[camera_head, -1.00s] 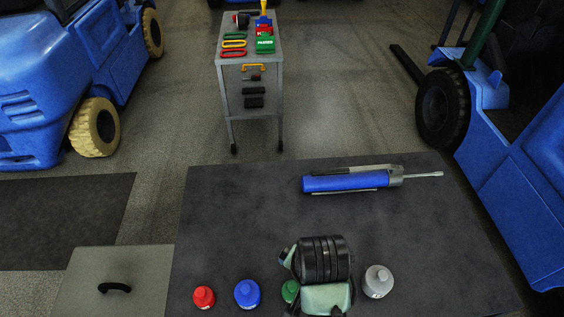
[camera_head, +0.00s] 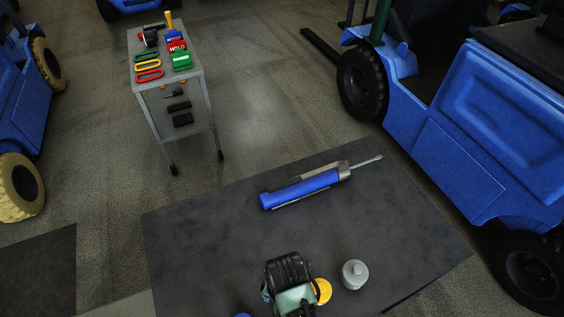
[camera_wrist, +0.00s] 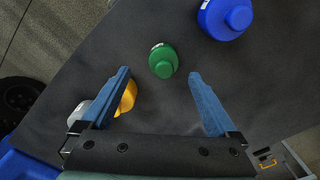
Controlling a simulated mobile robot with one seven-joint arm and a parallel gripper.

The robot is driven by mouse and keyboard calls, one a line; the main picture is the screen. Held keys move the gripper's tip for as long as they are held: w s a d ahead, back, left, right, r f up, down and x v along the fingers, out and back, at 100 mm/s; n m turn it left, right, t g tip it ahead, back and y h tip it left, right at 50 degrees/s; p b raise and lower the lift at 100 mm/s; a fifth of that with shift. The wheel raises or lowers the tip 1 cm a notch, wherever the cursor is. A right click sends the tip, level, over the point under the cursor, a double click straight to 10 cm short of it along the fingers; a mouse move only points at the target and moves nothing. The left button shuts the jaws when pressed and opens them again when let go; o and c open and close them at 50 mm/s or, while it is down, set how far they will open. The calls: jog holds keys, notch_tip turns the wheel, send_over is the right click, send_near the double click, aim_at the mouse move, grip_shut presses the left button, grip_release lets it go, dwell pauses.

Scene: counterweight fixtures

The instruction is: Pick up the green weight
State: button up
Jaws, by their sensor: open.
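The green weight (camera_wrist: 163,62) stands on the dark table in the wrist view, between and just beyond my open fingertips. My gripper (camera_wrist: 160,74) is open and empty, with its two blue fingers spread on either side of the weight's line. In the head view my gripper's arm end (camera_head: 290,285) hides the green weight. The blue weight (camera_wrist: 226,16) is beyond the right finger. The yellow weight (camera_wrist: 127,97) and the grey weight (camera_wrist: 80,112) are by the left finger, which partly covers the yellow one.
The dark table (camera_head: 200,240) also carries a blue cylindrical tool (camera_head: 305,188) at its far side. A grey cart (camera_head: 180,100) with coloured items stands behind on the floor. A blue forklift (camera_head: 440,120) stands close on the right.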

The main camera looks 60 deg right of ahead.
jog(key=shift+w+a+f+p, duration=0.1)
jog(key=shift+f+p, duration=0.15)
jog(key=shift+f, duration=1)
jog(key=shift+w+a+f+p, duration=0.1)
jog(key=shift+f+p, duration=0.1)
jog(key=shift+f, duration=1.05)
grip_shut()
